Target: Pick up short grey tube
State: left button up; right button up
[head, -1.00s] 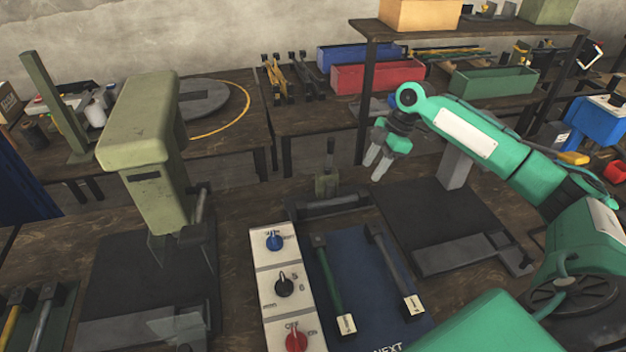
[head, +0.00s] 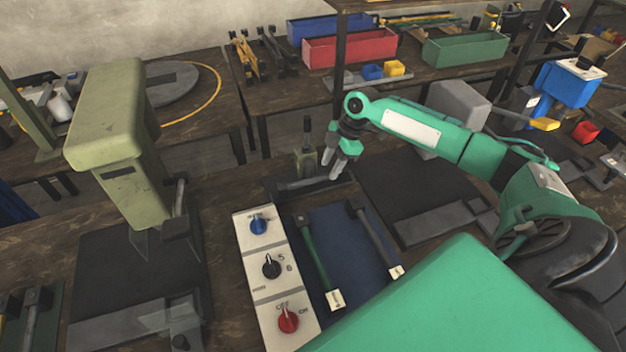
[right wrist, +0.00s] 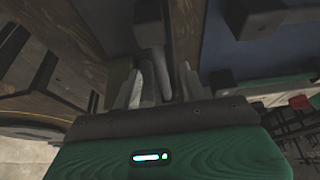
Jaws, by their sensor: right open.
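A dark grey tube (head: 376,238) lies on the blue mat (head: 345,240), with a dark block at its far end and a white tag at its near end. A green tube (head: 315,255) lies to its left. A grey bar (head: 312,184) lies on a dark holder behind the mat; I cannot tell which grey piece is the short one. My right gripper (head: 338,172) is open and points down above the mat's far edge. In the right wrist view its fingers (right wrist: 158,88) are apart, with a grey rod-like piece (right wrist: 150,58) behind the gap. My left gripper is not in view.
A control panel (head: 266,265) with blue, black and red knobs stands left of the mat. An olive press (head: 118,145) stands further left. A dark plate (head: 395,180) lies right of the gripper. Red (head: 350,47) and green (head: 465,48) bins stand on the back table.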

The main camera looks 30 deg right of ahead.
aim_at(326, 175)
jog(key=x, duration=0.3)
jog(key=shift+w+a+f+p, duration=0.1)
jog(key=shift+f+p, duration=0.1)
jog(key=shift+p, duration=0.1)
grip_shut()
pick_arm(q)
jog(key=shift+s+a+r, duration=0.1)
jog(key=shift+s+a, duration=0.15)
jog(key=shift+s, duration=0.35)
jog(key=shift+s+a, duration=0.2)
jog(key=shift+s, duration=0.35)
